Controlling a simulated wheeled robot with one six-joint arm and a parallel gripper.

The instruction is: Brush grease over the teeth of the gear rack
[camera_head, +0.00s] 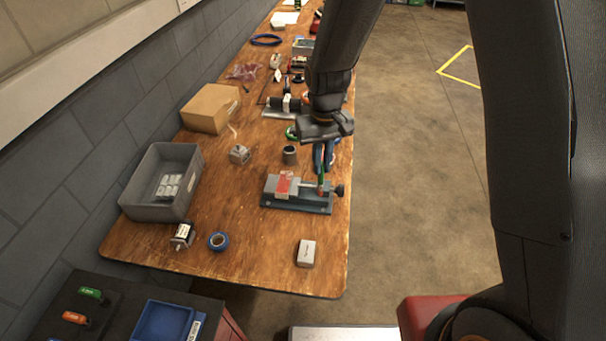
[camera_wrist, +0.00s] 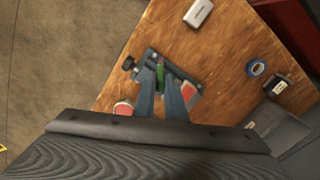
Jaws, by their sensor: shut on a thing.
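My gripper (camera_head: 325,158) is over the right part of the workbench, shut on a slim green-handled brush (camera_head: 321,182). The green handle (camera_wrist: 160,76) shows between my two blue-grey fingers (camera_wrist: 161,88) in the wrist view. The brush points down at the right part of a grey vise-like fixture (camera_head: 292,205); the fixture (camera_wrist: 184,73) lies beyond my fingertips in the wrist view. A light bar in the fixture may be the gear rack; its teeth are too small to make out. I cannot tell whether the bristles touch it. A dark open can (camera_head: 290,155) stands behind the fixture.
A grey bin (camera_head: 138,197) with pale parts and a cardboard box (camera_head: 210,107) stand along the wall. Blue tape (camera_head: 219,241), a small motor (camera_head: 182,236) and a white box (camera_head: 306,253) lie near the front. Bare wood lies between bin and fixture.

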